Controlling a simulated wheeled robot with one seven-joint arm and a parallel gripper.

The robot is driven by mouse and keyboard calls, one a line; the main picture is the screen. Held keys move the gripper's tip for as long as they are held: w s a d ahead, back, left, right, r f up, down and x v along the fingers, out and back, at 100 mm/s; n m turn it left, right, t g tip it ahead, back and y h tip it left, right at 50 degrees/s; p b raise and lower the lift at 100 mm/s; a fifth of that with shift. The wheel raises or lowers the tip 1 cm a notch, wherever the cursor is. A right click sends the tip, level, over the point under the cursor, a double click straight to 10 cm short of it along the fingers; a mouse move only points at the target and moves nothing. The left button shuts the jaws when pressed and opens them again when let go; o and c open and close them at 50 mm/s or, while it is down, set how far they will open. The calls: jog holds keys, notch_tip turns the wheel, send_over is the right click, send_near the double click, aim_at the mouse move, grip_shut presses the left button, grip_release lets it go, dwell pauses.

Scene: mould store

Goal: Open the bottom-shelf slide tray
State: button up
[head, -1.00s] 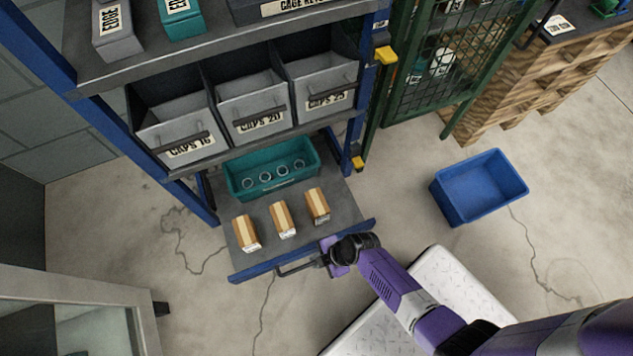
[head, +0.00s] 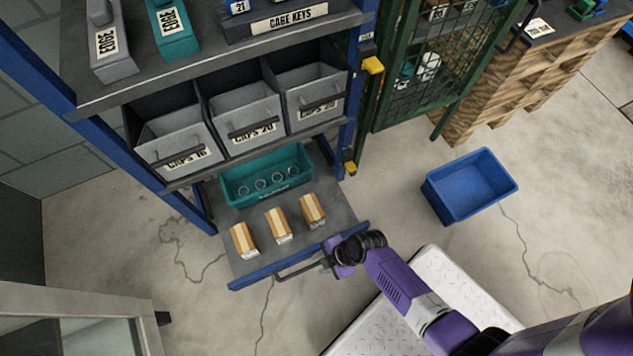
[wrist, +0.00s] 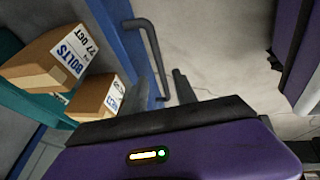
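The bottom-shelf slide tray (head: 318,246) is pulled well out from the blue rack. Its front is a blue lip with a dark bar handle (head: 292,270). A teal bin and several cartons ride on it. My gripper (head: 328,259) is at the right end of the handle. In the wrist view, the handle (wrist: 153,50) runs down toward my two dark fingertips (wrist: 169,82), its far end showing between them. A gap shows beside the right finger, so the fingers look apart. Contact with the left finger is unclear.
The teal bin (head: 232,192) and cartons (head: 278,226) stand on the tray. Grey drawers (head: 246,115) hang above. A blue crate (head: 470,187) is on the floor at right. A green mesh door (head: 425,75) stands beside the rack. A pale-framed unit (head: 75,296) is at lower left.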

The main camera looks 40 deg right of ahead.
jog(key=v, duration=0.2)
jog(key=shift+s+d+r+p, duration=0.1)
jog(key=shift+r+p, duration=0.2)
jog(key=shift+p, duration=0.05)
dwell(0.4)
